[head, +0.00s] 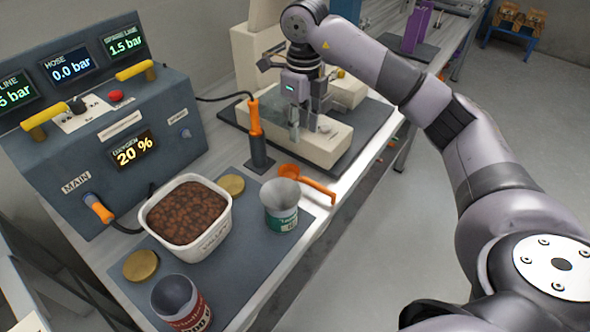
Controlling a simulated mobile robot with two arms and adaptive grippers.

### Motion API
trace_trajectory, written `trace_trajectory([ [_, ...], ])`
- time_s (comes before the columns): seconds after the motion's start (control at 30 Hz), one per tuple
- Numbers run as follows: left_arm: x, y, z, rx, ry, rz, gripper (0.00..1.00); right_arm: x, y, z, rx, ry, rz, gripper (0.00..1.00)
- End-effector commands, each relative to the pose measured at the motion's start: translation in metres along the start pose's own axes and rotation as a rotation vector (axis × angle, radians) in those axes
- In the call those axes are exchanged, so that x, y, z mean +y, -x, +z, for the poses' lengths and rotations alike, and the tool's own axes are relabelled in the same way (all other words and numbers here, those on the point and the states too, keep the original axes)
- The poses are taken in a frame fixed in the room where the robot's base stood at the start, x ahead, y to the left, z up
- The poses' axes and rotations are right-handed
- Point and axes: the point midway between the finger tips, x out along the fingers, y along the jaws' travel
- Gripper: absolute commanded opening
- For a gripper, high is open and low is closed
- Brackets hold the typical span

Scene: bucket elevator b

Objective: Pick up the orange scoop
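The orange scoop (319,189) lies on the bench behind a green-labelled can (281,214). My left gripper is not in view.
A white tub (226,222) of brown pieces, a red-labelled can (178,303) and two brass lids (141,265) share the grey mat. An orange-handled tool (254,119) stands upright in a dark holder (259,157) left of my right gripper. A control panel (70,190) borders the left.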

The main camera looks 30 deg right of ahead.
Motion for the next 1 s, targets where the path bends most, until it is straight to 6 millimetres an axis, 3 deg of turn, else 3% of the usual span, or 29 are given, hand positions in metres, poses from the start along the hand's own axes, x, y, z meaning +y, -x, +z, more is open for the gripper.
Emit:
trace_trajectory([
  [0.13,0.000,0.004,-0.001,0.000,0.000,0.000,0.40,-0.004,-0.017,-0.004,0.016,-0.007,-0.009,0.35],
  [0.3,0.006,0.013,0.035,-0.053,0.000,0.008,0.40,-0.003,-0.053,-0.004,0.015,-0.005,-0.006,0.35],
  [0.43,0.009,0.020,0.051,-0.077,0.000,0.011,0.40,-0.003,-0.081,-0.004,0.014,-0.004,-0.005,0.35],
  [0.6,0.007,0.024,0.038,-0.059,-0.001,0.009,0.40,-0.003,-0.109,-0.004,0.011,-0.004,-0.006,0.35],
  [0.8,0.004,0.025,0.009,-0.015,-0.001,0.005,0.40,-0.003,-0.122,-0.005,0.009,-0.003,-0.005,0.35],
  [1.0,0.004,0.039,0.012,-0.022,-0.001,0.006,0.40,-0.006,-0.147,-0.013,0.012,-0.005,-0.004,0.35],
])
